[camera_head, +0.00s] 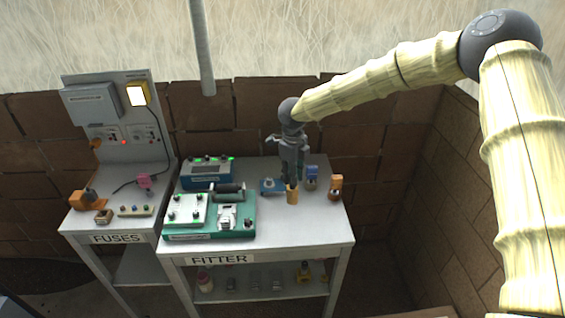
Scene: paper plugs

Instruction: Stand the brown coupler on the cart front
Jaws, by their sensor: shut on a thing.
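My gripper (291,182) points down over the right part of the cart labelled FITTER (320,232). It is shut on a small tan-brown piece, which looks like the brown coupler (292,195). The coupler is upright below the fingertips, and its upper end is hidden between them. I cannot tell whether its bottom touches the cart top. The bare front strip of the cart top lies nearer the camera than the coupler.
A green tray (246,229) and blue box (205,181) fill the left. The FUSES bench (140,222) stands further left.

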